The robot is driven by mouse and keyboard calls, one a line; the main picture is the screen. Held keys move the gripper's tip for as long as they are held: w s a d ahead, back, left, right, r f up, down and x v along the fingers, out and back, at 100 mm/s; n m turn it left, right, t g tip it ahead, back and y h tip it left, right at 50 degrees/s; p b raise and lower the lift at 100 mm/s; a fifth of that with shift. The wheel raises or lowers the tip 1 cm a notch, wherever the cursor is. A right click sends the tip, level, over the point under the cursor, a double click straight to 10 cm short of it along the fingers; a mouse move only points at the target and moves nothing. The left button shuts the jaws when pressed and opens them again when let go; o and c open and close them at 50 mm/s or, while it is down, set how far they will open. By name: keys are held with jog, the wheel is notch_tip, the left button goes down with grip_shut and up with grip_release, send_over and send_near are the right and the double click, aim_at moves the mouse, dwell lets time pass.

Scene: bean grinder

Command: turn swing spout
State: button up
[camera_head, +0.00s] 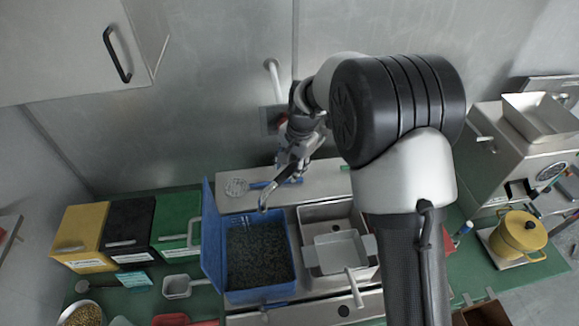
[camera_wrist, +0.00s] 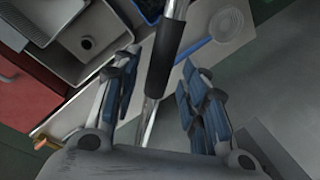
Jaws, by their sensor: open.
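The swing spout (camera_head: 266,195) is a curved metal tube that reaches out over the back of the blue bin (camera_head: 208,240), which holds dark contents. In the wrist view the spout shows a chrome tube with a black sleeve (camera_wrist: 166,55). My gripper (camera_head: 290,170) is at the spout, behind the basins. In the wrist view my gripper (camera_wrist: 158,98) is open, with blue-padded fingers on either side of the spout. The spout lies between the fingers, with a visible gap to the right finger. The spout's base is hidden behind my gripper and arm.
A strainer with a blue handle (camera_head: 236,187) lies on the back ledge. Grey basins (camera_head: 335,245) stand right of the blue bin. Yellow, black and green boxes (camera_head: 178,222) stand at left. A yellow pot (camera_head: 520,233) and a steel machine (camera_head: 500,150) are at right.

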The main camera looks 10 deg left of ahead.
jog(key=shift+a+f, duration=0.1)
jog(key=shift+f, duration=0.4)
grip_shut()
dwell(0.5)
